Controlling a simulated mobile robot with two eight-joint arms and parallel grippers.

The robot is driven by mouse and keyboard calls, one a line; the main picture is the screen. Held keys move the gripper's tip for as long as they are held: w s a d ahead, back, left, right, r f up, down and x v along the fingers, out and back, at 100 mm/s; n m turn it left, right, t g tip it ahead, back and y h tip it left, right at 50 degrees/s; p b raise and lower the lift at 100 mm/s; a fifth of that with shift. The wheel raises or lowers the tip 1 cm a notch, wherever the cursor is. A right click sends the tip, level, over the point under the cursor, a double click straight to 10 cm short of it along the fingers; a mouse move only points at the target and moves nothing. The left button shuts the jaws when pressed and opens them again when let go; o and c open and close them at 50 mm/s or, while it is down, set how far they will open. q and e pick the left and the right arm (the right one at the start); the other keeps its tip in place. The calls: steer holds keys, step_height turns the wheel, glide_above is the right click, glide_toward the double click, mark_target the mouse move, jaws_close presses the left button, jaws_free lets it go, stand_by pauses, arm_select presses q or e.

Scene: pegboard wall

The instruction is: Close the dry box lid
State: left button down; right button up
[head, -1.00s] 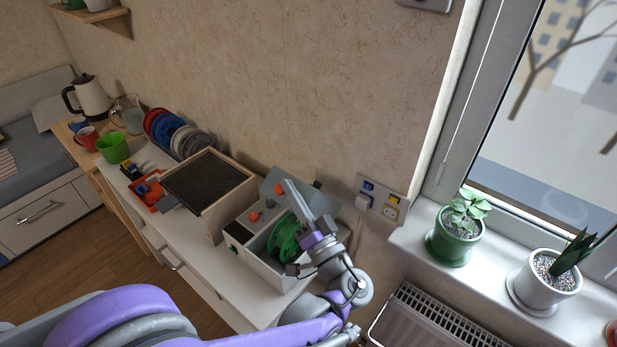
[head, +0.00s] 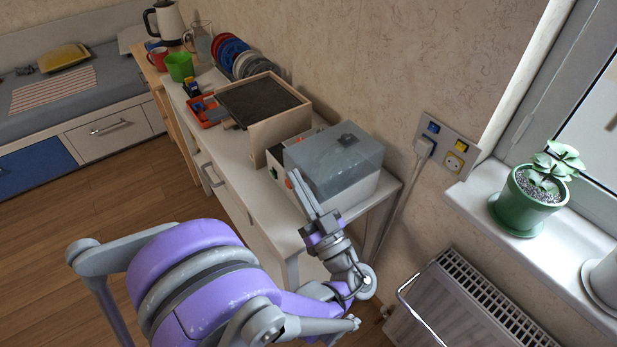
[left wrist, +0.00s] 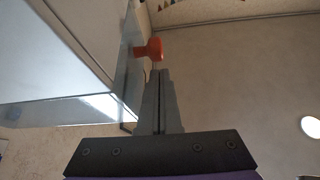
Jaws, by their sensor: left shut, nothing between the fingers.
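The dry box (head: 352,198) stands at the near end of the white cabinet. Its translucent grey lid (head: 335,160) is down over the top and hides the inside. I cannot tell whether it is fully seated. My left gripper (head: 294,176) is shut and empty, fingers pointing up beside the box's front side. My right gripper is not in view.
A wooden-framed box with a dark top (head: 262,98) stands directly behind the dry box. The wall with sockets (head: 447,143), a radiator (head: 480,310) and a potted plant (head: 530,190) are at right.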

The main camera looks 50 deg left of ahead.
arm_select(q)
steer(key=shift+s+f+b, duration=0.2)
steer(key=shift+f+b, duration=0.25)
steer(key=shift+f, duration=0.45)
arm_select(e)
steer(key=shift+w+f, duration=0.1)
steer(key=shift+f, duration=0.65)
